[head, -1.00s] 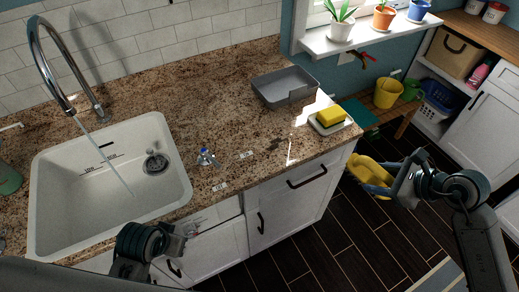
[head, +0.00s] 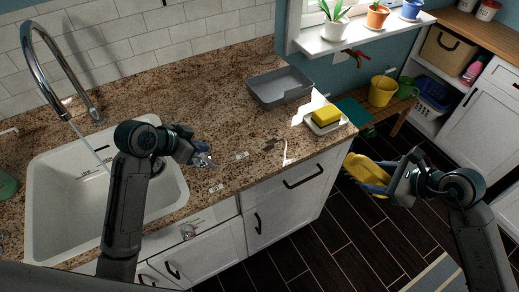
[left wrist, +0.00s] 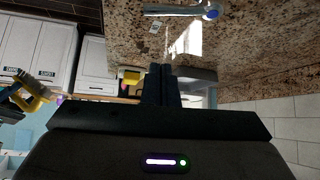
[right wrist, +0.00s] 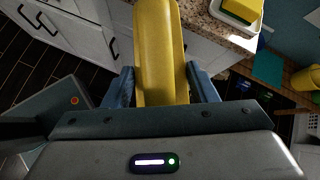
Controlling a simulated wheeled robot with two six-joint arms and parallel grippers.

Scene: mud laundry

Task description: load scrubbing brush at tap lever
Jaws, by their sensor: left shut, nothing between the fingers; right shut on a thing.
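My right gripper (head: 392,186) is shut on a yellow scrubbing brush (head: 368,175) and holds it over the floor, right of the counter front. The brush also fills the top middle of the right wrist view (right wrist: 158,45); its bristles cannot be made out there. My left gripper (head: 198,157) is shut and empty above the counter, right of the sink. A small chrome lever with a blue end (left wrist: 182,11), apparently the tap lever, lies beyond its fingers in the left wrist view. In the head view the left gripper mostly hides that lever.
Water runs from the curved faucet (head: 62,85) into the white sink (head: 45,235), partly behind my left arm. A grey tray (head: 262,98) and a yellow sponge (head: 327,115) on a white dish are at the counter's right. Potted plants stand on the windowsill (head: 345,38).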

